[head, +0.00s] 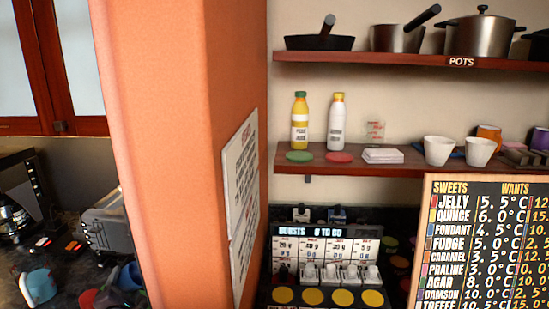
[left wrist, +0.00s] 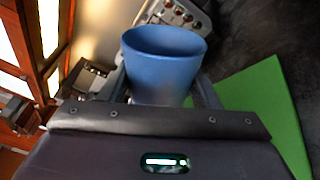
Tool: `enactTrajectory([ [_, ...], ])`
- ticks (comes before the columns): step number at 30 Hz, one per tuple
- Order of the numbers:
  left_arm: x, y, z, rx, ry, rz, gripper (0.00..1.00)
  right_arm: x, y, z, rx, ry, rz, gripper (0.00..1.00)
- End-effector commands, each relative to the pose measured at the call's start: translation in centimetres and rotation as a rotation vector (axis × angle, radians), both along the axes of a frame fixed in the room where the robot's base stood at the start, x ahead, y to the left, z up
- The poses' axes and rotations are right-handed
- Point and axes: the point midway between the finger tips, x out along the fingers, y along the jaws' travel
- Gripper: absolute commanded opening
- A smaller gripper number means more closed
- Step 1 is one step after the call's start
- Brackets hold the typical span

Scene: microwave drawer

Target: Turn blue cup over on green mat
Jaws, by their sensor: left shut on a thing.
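The blue cup (left wrist: 165,62) is between the two fingers of my left gripper (left wrist: 163,88) in the left wrist view. The gripper is shut on its sides. Its wide open rim is at the top of that view, with part of the inside showing; its lower end is hidden behind the gripper body. The green mat (left wrist: 265,105) lies on the dark counter to the right of the cup, partly covered by the gripper. In the head view, a small blue shape (head: 130,276) shows at the lower left, too small to identify surely. My right gripper is not seen.
An orange pillar (head: 180,120) stands right of the left counter. A light blue and white item (head: 38,287) and a grey appliance (head: 110,222) are on that counter. Shelves with pots and white cups (head: 439,150) are on the right, above a control panel (head: 325,258) and a price board (head: 485,245).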

Motion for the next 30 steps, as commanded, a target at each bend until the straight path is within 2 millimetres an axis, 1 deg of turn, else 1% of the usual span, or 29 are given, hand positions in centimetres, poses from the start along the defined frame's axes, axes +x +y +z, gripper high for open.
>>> enactTrajectory([
  [1,0.1,-0.1,0.6,0.015,0.003,-0.001,0.33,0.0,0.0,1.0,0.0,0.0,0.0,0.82],
  [6,0.2,-0.1,1.1,0.096,0.017,-0.003,0.33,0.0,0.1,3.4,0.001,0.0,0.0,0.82],
  [7,0.2,-0.1,1.3,0.114,0.024,-0.003,0.33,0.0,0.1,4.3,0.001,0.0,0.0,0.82],
  [9,0.1,-0.2,1.2,0.16,0.037,-0.002,0.33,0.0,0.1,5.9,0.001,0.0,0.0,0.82],
  [15,0.2,-0.2,1.4,0.311,0.068,-0.005,0.33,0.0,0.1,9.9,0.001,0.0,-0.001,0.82],
  [16,0.2,-0.3,0.5,0.327,0.071,-0.006,0.33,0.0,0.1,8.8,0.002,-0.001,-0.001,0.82],
  [17,0.2,-0.3,0.3,0.343,0.076,-0.007,0.33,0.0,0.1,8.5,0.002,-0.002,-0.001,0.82],
  [24,0.2,-0.2,0.2,0.475,0.109,-0.006,0.33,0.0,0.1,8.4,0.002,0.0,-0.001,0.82],
  [30,0.0,-0.1,0.1,0.499,0.116,-0.003,0.33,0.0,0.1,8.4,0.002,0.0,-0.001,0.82],
])
